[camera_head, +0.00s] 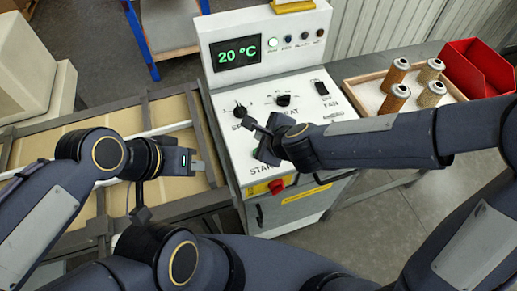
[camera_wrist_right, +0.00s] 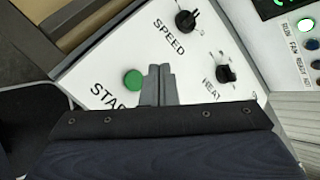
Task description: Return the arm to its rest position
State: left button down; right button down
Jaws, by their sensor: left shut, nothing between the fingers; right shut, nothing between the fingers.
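My right arm reaches in from the right over the white control panel (camera_head: 232,176). Its gripper (camera_head: 266,152) hangs above the panel's lower part, and the head view mostly hides its fingers. In the right wrist view the right gripper (camera_wrist_right: 160,70) is shut and empty, its fingertips just right of the green START button (camera_wrist_right: 133,79). I cannot tell whether the fingers touch the panel. My left gripper (camera_head: 198,165) is shut and empty beside the panel's left edge, over the conveyor.
The panel has a SPEED knob (camera_wrist_right: 186,21), a HEAT knob (camera_wrist_right: 226,73), a FAN switch (camera_head: 321,88) and a display (camera_head: 237,53) reading 20 °C. Several cartridges (camera_head: 394,98) stand in a tray at right, beside a red bin (camera_head: 478,68).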

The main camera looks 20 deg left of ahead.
jog(key=shift+d+r, duration=0.1)
dwell(0.5)
jog(key=s+d+r+n+y, duration=0.1)
jog(key=d+r+n+y, duration=0.1)
jog(key=d+r+n, duration=0.95)
jog(key=s+d+f+n+h, duration=0.2)
jog(key=s+d, duration=0.5)
jog(key=d, duration=0.2)
jog(key=s+d+f+n+h, duration=0.2)
jog(key=s+d+f, duration=0.1)
jog(key=s+d, duration=0.4)
jog(key=d, duration=0.3)
jog(key=shift+s+d+g+h+b, duration=0.2)
jog(key=shift+g+h+b, duration=0.1)
jog(key=shift+g+h, duration=0.1)
jog(key=shift+n, duration=0.25)
